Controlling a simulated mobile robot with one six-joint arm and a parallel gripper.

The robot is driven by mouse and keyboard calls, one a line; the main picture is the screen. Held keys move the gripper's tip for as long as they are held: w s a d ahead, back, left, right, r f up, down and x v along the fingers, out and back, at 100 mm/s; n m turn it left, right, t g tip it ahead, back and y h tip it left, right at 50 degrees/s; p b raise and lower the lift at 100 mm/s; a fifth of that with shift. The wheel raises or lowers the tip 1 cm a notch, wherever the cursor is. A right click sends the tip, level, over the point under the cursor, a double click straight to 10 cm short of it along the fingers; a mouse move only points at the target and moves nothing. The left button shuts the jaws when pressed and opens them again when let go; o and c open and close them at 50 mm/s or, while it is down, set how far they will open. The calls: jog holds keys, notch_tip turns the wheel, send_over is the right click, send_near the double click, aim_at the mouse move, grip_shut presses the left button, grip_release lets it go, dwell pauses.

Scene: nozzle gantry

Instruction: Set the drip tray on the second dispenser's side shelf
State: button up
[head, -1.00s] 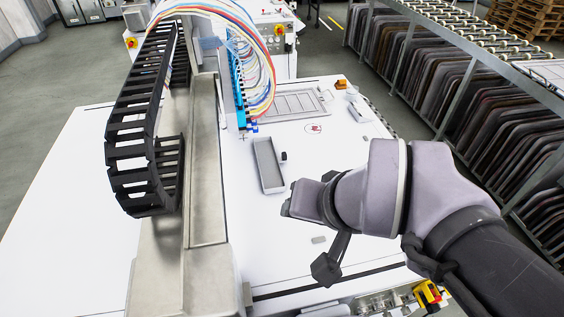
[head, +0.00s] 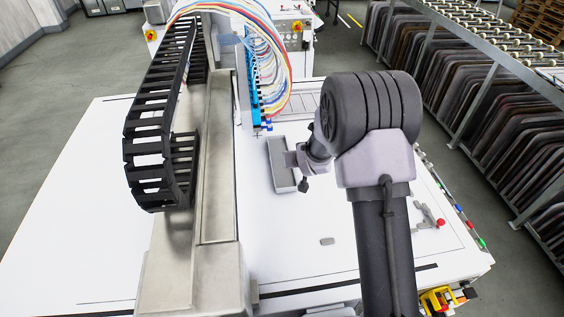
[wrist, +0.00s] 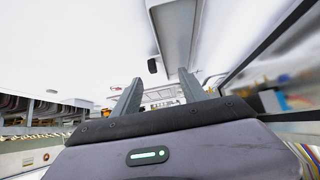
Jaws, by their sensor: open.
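The drip tray (head: 284,178) is a long, shallow grey tray lying on the white machine bed, just right of the gantry beam. My gripper (head: 291,158) is at its right long side in the head view, partly hidden by my wrist. In the wrist view, the tray (wrist: 174,28) shows at the top, with a small dark knob (wrist: 152,65) at its side. My gripper (wrist: 160,84) has its two fingers apart, with nothing visibly held between them. Whether a finger touches the tray is unclear. I cannot make out the second dispenser's side shelf.
The metal gantry beam (head: 219,170) and black cable chain (head: 160,150) stand left of the tray. A blue nozzle row (head: 254,95) with coloured tubes hangs just behind it. A small grey piece (head: 327,241) lies on the bed in front. Racks (head: 480,110) stand at the right.

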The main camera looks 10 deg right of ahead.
jog(key=b+x, duration=0.1)
jog(key=x, duration=0.8)
jog(key=b+x, duration=0.1)
jog(key=x, duration=0.1)
jog(key=shift+d+f, duration=0.2)
jog(key=shift+d, duration=0.15)
jog(key=shift+s+r, duration=0.1)
jog(key=shift+c, duration=0.5)
grip_shut()
